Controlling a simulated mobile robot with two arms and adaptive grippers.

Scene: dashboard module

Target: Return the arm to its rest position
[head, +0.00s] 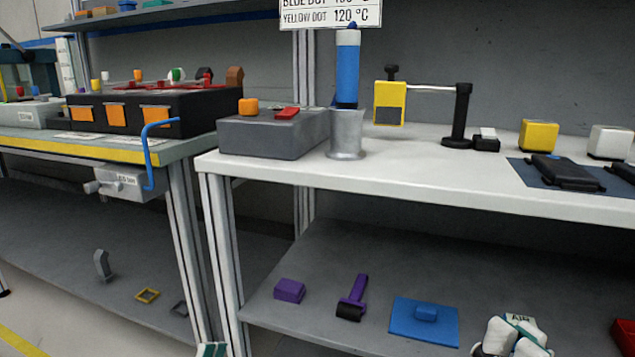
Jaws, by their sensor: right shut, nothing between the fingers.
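My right gripper (515,338) is at the bottom edge, right of centre, in front of the lower shelf. Its pale fingers are shut with nothing between them, and the rest of the arm is out of frame. A small green and white tip at the bottom edge, left of centre, looks like part of my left gripper (212,350). Too little of it shows to tell its state. Neither gripper is seen touching anything.
The white worktable (410,175) holds a grey box (272,135), a blue cylinder (347,70) in a metal cup and a yellow piece on a stand. Its lower shelf (330,255) bears a blue plate (424,322) and purple parts. Another bench stands left.

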